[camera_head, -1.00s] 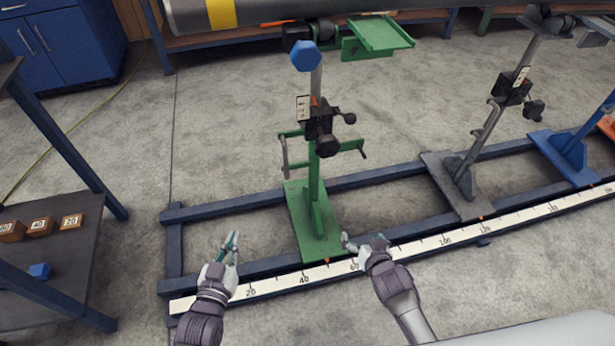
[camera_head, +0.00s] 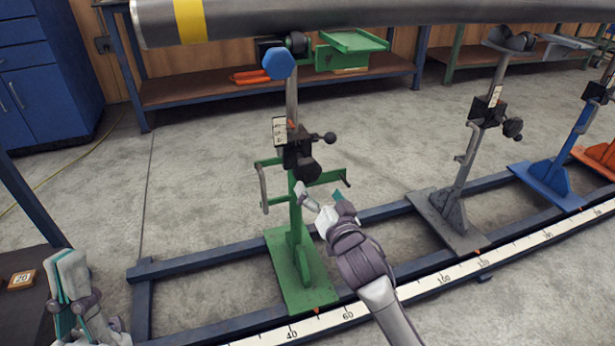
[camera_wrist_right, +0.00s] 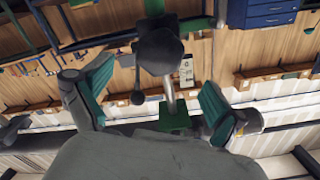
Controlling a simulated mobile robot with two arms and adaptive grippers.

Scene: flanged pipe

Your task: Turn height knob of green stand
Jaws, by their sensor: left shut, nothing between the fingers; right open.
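The green stand (camera_head: 297,255) stands upright on the rail frame in the head view, with a black clamp block on its post. A round black knob (camera_head: 307,168) faces me, and a ball-ended black handle (camera_head: 329,138) sticks out to the right. My right gripper (camera_head: 320,196) is open and empty, just below and in front of the round knob, apart from it. In the right wrist view the round knob (camera_wrist_right: 160,52) shows ahead, between and beyond the spread fingers. My left gripper (camera_head: 62,290) is shut and empty at the lower left, far from the stand.
A grey pipe (camera_head: 330,18) with a yellow band runs above the stand. A grey stand (camera_head: 450,205) and a blue stand (camera_head: 560,170) stand to the right. A white scale (camera_head: 400,295) runs along the front rail. A dark shelf with a number block (camera_head: 21,280) is at left.

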